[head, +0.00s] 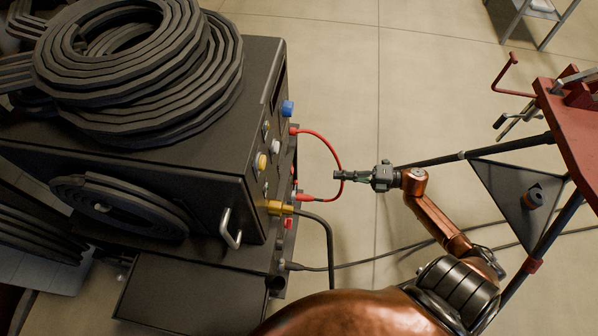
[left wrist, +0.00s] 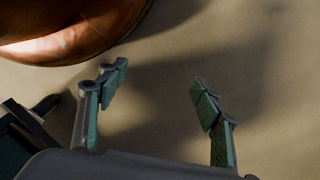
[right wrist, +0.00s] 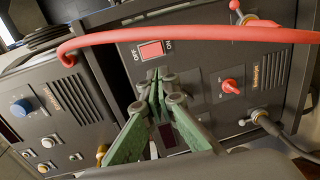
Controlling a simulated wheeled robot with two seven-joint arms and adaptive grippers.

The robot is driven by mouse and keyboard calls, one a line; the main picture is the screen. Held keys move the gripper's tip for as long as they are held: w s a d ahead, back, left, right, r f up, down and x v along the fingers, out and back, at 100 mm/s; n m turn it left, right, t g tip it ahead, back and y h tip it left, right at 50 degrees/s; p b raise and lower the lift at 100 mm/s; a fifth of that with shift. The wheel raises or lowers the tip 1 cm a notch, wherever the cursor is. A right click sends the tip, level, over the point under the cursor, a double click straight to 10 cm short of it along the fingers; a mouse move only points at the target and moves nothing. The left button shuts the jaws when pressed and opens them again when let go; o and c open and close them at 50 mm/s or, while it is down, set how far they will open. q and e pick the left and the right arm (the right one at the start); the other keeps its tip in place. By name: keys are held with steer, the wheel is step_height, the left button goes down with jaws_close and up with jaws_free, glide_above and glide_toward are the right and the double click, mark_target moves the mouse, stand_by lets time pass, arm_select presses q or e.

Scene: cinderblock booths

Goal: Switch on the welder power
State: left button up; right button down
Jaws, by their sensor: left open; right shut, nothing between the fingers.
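The welder (head: 190,190) is a large black cabinet on the left in the head view, its panel facing right. In the right wrist view, a red power switch (right wrist: 151,50) sits on the panel between the words OFF and ON; I cannot tell which way it is set. My right gripper (head: 338,176) is shut and empty, in front of the panel with a gap. In the right wrist view its fingertips (right wrist: 158,78) appear just below the switch. My left gripper (left wrist: 158,78) is open and empty above the floor; the head view does not show it.
A red cable (head: 329,144) loops out from the panel and crosses above the switch in the right wrist view. Coiled hose (head: 150,75) lies on top. A red table (head: 570,125) stands right.

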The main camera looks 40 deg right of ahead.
arm_select(q)
steer(key=w+d+r+t+b, duration=0.1)
steer(key=w+d+r+b, duration=0.1)
steer(key=r, duration=0.5)
steer(key=shift+w+d+h+b, duration=0.4)
steer(key=shift+w+b, duration=0.1)
steer(key=shift+b, duration=0.65)
arm_select(e)
steer(key=x, duration=1.4)
